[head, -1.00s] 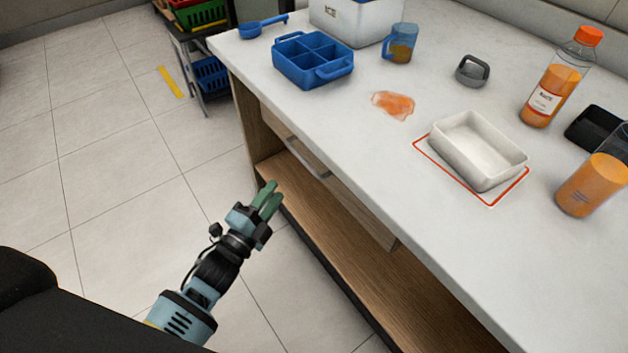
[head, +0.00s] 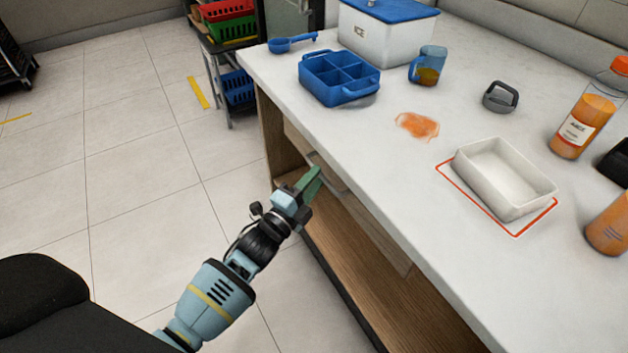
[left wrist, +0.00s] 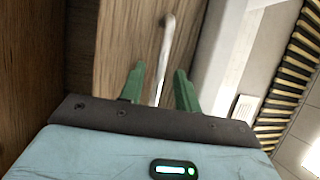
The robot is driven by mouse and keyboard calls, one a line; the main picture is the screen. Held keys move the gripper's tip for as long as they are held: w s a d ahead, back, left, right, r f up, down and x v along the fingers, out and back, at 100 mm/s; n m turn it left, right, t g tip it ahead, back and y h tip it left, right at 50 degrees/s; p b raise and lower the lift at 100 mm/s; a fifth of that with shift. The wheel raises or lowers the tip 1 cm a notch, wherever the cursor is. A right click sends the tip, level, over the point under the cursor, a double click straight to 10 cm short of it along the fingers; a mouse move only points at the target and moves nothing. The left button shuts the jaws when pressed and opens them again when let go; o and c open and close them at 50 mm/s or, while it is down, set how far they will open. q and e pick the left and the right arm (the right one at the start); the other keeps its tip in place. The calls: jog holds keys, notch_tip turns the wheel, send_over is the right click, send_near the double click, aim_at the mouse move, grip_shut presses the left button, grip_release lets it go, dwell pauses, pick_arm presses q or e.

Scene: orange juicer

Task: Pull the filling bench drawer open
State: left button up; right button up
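The filling bench drawer has a wooden front (head: 380,240) just under the worktop edge and looks closed. Its pale metal bar handle (head: 328,174) is partly covered by my left gripper (head: 311,182). In the left wrist view the drawer front (left wrist: 122,35) fills the upper middle. There the handle (left wrist: 166,45) runs down into the gap between the green fingers of my left gripper (left wrist: 160,70). The fingers are apart, one on each side of the bar; I cannot tell whether either touches it. My right gripper is not in view.
The white worktop (head: 390,170) overhangs the drawer, with an open wooden shelf (head: 355,265) below. On top are a blue divided caddy (head: 340,82), a white tray (head: 500,180) and an orange spill (head: 417,126).

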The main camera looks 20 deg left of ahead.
pick_arm(q)
jog(key=shift+w+d, duration=0.1)
jog(key=shift+w, duration=0.15)
grip_shut()
